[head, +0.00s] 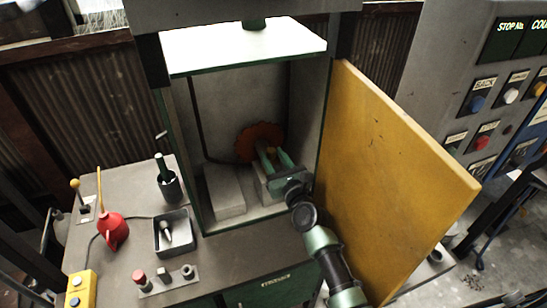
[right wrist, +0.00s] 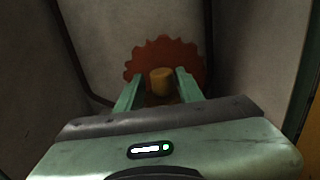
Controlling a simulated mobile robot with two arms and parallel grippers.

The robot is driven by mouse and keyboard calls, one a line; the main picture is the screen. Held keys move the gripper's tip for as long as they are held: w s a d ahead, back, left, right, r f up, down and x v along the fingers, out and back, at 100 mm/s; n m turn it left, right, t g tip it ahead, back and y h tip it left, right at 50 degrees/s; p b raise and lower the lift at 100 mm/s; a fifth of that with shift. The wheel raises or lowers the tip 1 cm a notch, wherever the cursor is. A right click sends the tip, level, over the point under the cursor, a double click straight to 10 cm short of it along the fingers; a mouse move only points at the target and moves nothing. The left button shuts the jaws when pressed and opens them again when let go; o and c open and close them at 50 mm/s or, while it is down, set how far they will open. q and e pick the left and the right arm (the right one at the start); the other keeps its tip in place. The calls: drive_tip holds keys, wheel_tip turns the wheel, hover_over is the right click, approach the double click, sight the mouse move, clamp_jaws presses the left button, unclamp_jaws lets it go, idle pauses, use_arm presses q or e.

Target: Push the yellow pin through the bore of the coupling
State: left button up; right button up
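A yellow cylinder, which looks like the yellow pin (right wrist: 160,81), stands out in front of a red toothed wheel (right wrist: 185,55) in the right wrist view. In the head view the pin (head: 270,151) is small and partly covered by my right gripper (head: 275,159). The right gripper reaches into the open cabinet. Its two green fingers (right wrist: 158,84) are apart, one on each side of the pin, with a gap showing on both sides. I cannot clearly make out the coupling or its bore; something dark brown shows below the pin. My left gripper is not in view.
The cabinet (head: 180,115) has a yellow door (head: 395,180) swung open at right, close to my right arm. A grey block (head: 223,190) stands inside at left.

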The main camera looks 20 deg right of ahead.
drive_tip(key=o, duration=0.6)
drive_tip(key=shift+c, duration=0.2)
drive_tip(key=s, duration=0.7)
drive_tip(key=shift+s+d+b, duration=0.35)
drive_tip(key=shift+s+b, duration=0.05)
drive_tip(key=shift+b, duration=0.05)
drive_tip(key=shift+a, duration=0.1)
